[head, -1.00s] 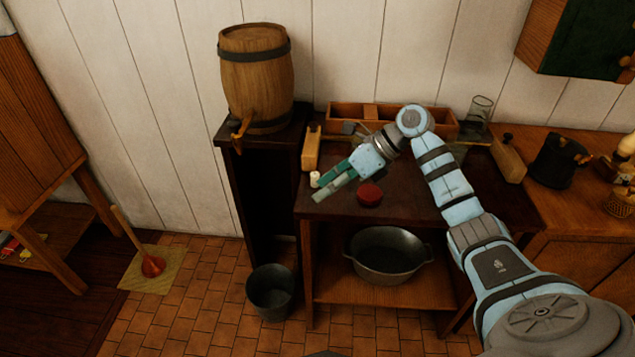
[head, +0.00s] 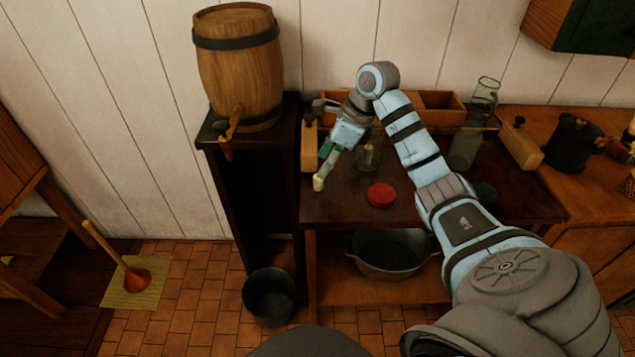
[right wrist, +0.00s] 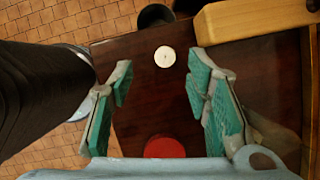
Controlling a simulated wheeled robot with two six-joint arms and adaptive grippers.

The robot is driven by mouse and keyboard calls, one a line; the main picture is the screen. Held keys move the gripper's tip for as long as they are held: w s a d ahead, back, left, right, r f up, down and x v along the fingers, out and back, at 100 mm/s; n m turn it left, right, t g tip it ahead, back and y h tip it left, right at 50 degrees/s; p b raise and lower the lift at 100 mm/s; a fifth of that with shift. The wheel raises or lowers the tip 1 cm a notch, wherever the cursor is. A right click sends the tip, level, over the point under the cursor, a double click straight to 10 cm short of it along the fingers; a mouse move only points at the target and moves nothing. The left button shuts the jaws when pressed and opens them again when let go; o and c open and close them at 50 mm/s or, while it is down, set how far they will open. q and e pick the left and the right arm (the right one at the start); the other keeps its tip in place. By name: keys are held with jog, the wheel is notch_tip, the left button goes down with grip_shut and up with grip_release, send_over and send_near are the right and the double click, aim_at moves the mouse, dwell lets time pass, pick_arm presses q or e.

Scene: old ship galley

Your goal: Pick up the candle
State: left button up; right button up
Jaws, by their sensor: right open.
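The candle (right wrist: 165,57) is a small white disc with a dark wick, seen from above in the right wrist view. It stands on the dark tabletop near the left front corner, where it shows small and pale in the head view (head: 318,184). My right gripper (right wrist: 160,78) is open and empty, with its green-padded fingers on either side of the picture. The candle lies just beyond the fingertips, roughly between their lines. In the head view my right gripper (head: 326,168) points down toward the candle and partly hides it. My left gripper is not in view.
A red round object (head: 380,195) lies right of the candle on the dark table (head: 410,210). A wooden block (head: 309,148) stands close behind the candle. A barrel (head: 240,70) on a stand is to the left. Glassware (head: 466,145) stands at the right.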

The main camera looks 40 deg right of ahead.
aim_at(319, 182)
jog(key=x, duration=0.7)
jog(key=shift+w+d, duration=0.1)
jog(key=shift+d, duration=0.3)
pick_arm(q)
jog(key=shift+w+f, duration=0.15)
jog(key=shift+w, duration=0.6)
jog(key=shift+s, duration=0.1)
pick_arm(e)
jog(key=c, duration=1)
